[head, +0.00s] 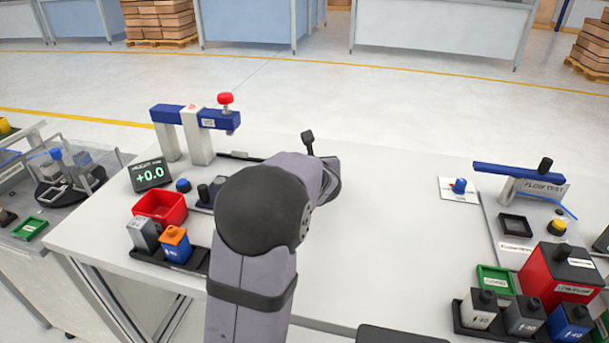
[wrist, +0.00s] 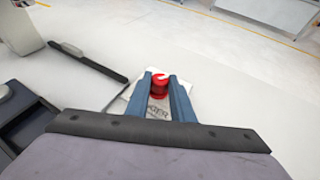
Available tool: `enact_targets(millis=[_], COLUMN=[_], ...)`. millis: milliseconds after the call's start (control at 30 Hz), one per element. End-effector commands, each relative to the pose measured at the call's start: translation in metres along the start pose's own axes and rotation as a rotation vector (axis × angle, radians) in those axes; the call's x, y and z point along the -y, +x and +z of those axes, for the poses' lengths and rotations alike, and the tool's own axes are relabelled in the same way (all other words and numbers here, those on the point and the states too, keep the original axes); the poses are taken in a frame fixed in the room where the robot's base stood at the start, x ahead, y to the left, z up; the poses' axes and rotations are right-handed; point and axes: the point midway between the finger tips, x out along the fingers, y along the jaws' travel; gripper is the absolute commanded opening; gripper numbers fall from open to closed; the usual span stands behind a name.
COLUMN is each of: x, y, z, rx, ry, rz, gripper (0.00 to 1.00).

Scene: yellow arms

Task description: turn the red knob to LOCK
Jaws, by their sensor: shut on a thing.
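The red knob (wrist: 158,86) shows in the wrist view, just above the middle of the picture. I cannot tell which position the white mark points to. In the head view my grey arm hides the knob, its plate and the fingers.
A blue-and-white stand with a red top (head: 225,98) and a display reading +0.0 (head: 151,174) stand left of my arm. A red bin (head: 160,208) is nearby. A blue-armed test station (head: 517,173) and several blocks occupy the right. The table between is mostly clear.

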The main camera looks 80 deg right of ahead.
Motion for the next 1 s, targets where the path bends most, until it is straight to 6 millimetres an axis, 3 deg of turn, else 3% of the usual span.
enact_targets(millis=[33, 400, 967, 1000], x=[-0.0023, -0.0033, -0.0025, -0.0025], y=[0.0031, 0.0018, 0.0003, 0.0003], z=[-0.0072, -0.0031, 0.0005, 0.0006], rx=[0.002, 0.0, -0.001, 0.0], ry=[0.006, 0.056, 0.065, 0.065], rz=[-0.02, -0.134, -0.157, -0.157], gripper=[0.0, 0.0, 0.0, 0.23])
